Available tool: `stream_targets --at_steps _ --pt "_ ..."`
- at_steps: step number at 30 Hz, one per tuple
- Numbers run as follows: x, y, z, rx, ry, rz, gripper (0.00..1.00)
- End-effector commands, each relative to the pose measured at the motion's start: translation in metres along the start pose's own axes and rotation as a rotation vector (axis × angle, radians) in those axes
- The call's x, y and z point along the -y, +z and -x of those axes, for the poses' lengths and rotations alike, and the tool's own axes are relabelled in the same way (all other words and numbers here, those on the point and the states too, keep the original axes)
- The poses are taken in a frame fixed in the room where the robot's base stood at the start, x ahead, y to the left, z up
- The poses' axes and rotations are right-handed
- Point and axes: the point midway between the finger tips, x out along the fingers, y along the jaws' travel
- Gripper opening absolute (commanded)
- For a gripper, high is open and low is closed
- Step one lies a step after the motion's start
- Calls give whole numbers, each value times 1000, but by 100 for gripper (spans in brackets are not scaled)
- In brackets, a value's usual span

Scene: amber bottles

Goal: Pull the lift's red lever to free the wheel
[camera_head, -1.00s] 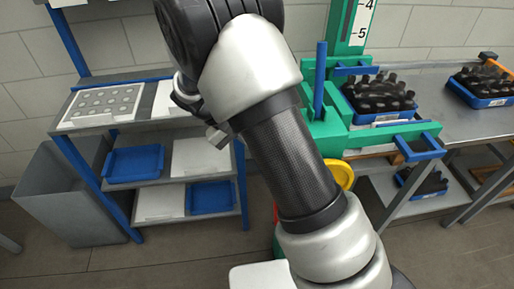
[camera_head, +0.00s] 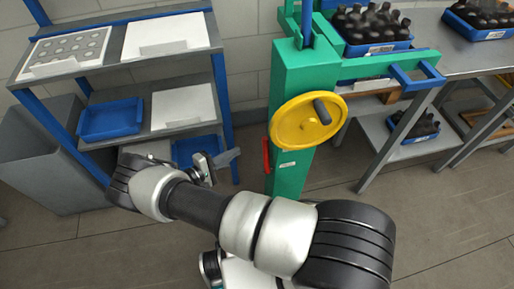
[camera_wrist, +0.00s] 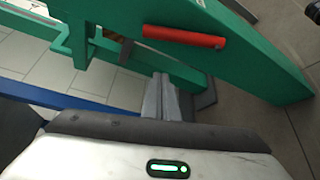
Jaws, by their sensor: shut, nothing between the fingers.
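The green lift (camera_head: 289,180) stands right of centre in the head view. A yellow wheel (camera_head: 295,125) with a dark handle is on its front. The red lever (camera_head: 266,155) hangs upright on the post's left side, below and left of the wheel. My gripper (camera_head: 231,157) is shut and empty, left of the lever and apart from it. In the wrist view the red lever (camera_wrist: 184,37) lies across the green post, beyond my shut fingertips (camera_wrist: 162,78) and a little to the right. Nothing hides the lever.
A blue-framed shelf (camera_head: 150,55) with trays and white sheets stands at the left, close to my arm. A grey bin (camera_head: 45,150) is beside it. The lift carries a blue crate (camera_head: 372,50) of amber bottles. A metal table (camera_head: 465,60) stands at the right.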

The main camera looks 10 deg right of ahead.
Motion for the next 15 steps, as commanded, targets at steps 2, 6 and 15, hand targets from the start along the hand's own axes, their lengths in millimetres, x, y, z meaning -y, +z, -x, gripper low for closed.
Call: stream_targets --at_steps 2,6,15 --pt "0 0 0 1 -1 0 0" --pt "0 1 -7 3 -1 1 0" --pt "1 2 -62 6 -2 1 0"
